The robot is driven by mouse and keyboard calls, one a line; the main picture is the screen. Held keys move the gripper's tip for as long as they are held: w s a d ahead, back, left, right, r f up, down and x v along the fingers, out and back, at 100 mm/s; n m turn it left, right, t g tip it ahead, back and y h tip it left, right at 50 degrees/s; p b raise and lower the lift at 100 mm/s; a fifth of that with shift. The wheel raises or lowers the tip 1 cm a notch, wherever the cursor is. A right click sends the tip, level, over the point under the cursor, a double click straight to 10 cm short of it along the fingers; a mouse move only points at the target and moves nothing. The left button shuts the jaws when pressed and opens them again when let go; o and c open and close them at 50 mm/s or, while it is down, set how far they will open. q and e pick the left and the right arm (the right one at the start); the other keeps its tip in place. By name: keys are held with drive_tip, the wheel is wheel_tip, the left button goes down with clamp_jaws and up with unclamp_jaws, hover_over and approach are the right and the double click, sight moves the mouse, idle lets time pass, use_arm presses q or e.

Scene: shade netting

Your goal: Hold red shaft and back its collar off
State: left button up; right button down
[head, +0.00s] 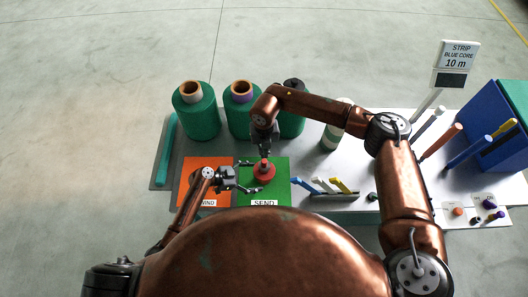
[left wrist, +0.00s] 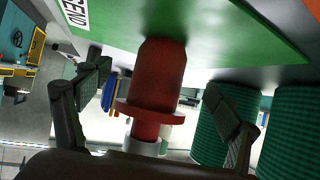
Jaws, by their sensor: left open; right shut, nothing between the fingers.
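A red shaft (head: 265,172) with a wide round flange stands on the green SEND mat (head: 278,192). In the left wrist view the shaft (left wrist: 158,80) appears upside down, with its flange and a white ring (left wrist: 146,146) at the lower end of the picture. My left gripper (head: 255,181) is open, and its fingers lie either side of the shaft with gaps. My right gripper (head: 264,151) is shut and empty, directly above the shaft top; whether it touches is unclear. The collar cannot be told for certain from the flange and ring.
Green spools (head: 196,113) stand along the back. An orange mat (head: 190,172) lies to the left. A rack with blue, white and yellow levers (head: 325,187) stands to the right. Coloured rods (head: 440,141) and a blue bin (head: 492,125) are at far right.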

sight(262, 176)
use_arm(q)
drive_tip(key=shift+x, duration=2.1)
drive_tip(key=c, duration=2)
use_arm(e)
drive_tip(key=c, duration=2.7)
unclamp_jaws()
